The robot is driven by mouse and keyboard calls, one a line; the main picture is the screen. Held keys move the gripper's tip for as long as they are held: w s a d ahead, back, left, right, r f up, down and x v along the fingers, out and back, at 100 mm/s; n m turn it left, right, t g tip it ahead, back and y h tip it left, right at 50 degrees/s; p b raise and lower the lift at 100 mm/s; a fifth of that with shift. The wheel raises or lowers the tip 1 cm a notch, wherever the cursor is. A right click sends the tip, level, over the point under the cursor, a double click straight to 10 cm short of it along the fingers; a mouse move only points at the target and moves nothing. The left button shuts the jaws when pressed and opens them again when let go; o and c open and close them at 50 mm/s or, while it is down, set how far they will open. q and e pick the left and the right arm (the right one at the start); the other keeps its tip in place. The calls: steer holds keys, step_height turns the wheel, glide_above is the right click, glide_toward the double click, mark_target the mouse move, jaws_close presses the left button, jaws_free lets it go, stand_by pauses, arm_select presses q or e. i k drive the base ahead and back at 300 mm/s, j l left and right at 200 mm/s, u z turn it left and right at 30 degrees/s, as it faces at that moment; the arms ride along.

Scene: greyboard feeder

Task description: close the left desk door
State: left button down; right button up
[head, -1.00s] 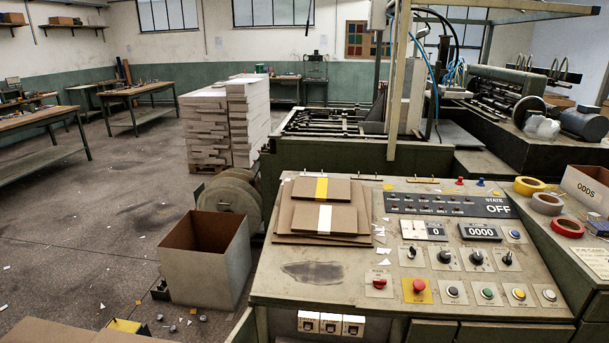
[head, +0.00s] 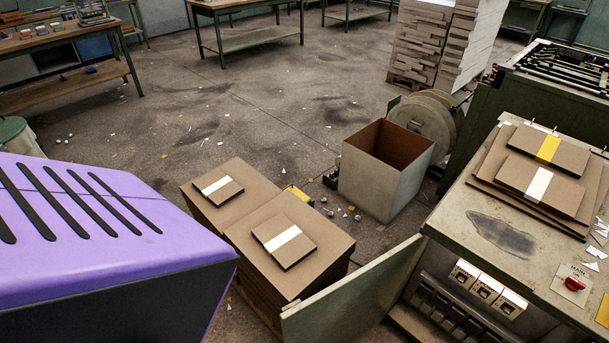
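The left desk door (head: 350,300) is a grey-green panel that stands open in the head view. It juts from the desk's (head: 450,205) left front corner toward the lower left. Its lower part runs out of the picture. The desk's opening (head: 442,302) shows beside it, with a dark inside. Neither of my grippers is in view.
Stacks of brown board (head: 298,222) stand just left of the door, close to its outer end. An open bin (head: 385,175) stands behind them. The desk top carries brown boards (head: 540,180) and a red button (head: 575,283). Bare floor (head: 270,120) lies beyond, with scattered scraps.

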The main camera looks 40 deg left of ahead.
mark_target(341, 311)
steer(key=u, duration=0.5)
steer(key=j+u, duration=0.15)
steer(key=u, duration=0.8)
steer(key=j+u, duration=0.1)
steer(key=u, duration=0.35)
steer(key=i+u, duration=0.1)
steer(key=u, duration=1.35)
steer(key=i+j+z, duration=0.15)
steer(key=i, duration=0.3)
steer(key=i+j+z, duration=0.15)
steer(key=i, duration=0.25)
steer(key=i+z, duration=0.2)
steer(key=z, duration=0.15)
steer(key=i+z, duration=0.2)
steer(key=z, duration=0.2)
steer(key=i+z, duration=0.2)
steer(key=z, duration=0.6)
steer(key=j+z, duration=0.15)
steer(key=z, duration=0.3)
steer(key=i+j+z, duration=0.1)
steer(key=z, duration=0.75)
steer(key=j+z, duration=0.15)
steer(key=z, duration=0.3)
steer(key=j+z, duration=0.1)
steer(key=z, duration=0.75)
steer(key=k, duration=0.55)
steer(key=j+z, duration=0.2)
steer(key=j, duration=0.05)
